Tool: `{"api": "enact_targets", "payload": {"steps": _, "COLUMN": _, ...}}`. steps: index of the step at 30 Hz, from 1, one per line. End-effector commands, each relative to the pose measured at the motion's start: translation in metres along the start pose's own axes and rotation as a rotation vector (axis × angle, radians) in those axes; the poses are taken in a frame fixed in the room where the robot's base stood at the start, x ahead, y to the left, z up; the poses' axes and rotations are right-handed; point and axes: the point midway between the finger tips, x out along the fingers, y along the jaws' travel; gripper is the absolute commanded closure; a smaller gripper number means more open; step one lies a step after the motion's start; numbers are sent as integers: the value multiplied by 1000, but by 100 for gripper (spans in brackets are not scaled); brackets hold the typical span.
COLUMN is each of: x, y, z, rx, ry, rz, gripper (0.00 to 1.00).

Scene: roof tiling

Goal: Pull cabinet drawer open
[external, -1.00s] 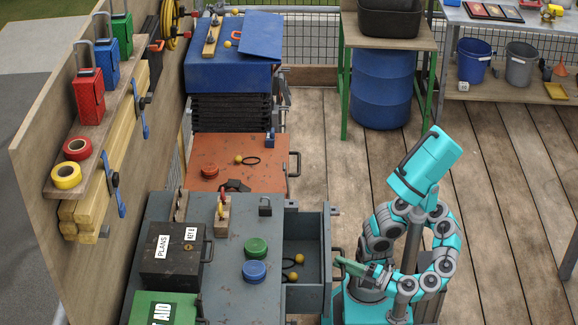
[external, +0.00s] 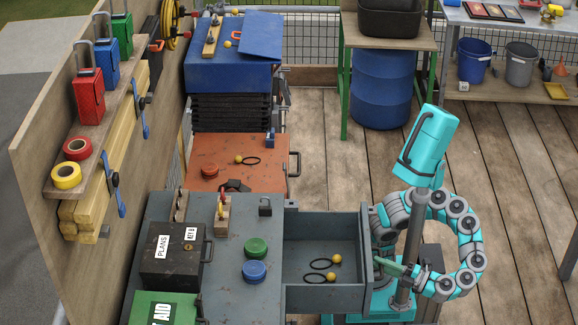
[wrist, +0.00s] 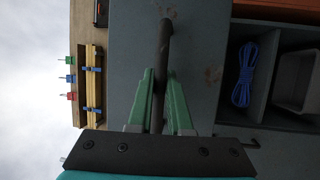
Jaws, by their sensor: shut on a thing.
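The grey cabinet (external: 170,208) stands at the front left in the external view. Its drawer (external: 325,298) is pulled well out to the right, with its inside in plain sight. My gripper (external: 381,263) is at the drawer's front, partly hidden by the front panel and my arm. In the wrist view, the green fingers of my gripper (wrist: 160,100) are shut around the dark bar handle (wrist: 164,55) on the grey drawer front (wrist: 205,55).
Two black rings with yellow balls (external: 337,258) lie in the drawer. A black box (external: 172,262), a green disc (external: 256,246) and a blue disc (external: 254,271) sit on the cabinet top. An orange cabinet (external: 225,150) stands behind. Wooden floor (external: 325,180) is clear beyond the drawer.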

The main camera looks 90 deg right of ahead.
Motion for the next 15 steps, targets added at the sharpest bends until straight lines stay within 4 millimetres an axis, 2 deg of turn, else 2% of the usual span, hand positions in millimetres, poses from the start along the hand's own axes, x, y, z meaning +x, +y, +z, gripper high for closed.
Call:
{"api": "enact_targets", "payload": {"steps": 1, "x": -2, "y": 6, "z": 0, "rx": -6, "ry": 8, "rz": -3, "gripper": 100}}
{"api": "enact_targets", "payload": {"steps": 15, "x": -7, "y": 0, "z": 10, "rx": -2, "ry": -8, "rz": -2, "gripper": 100}}
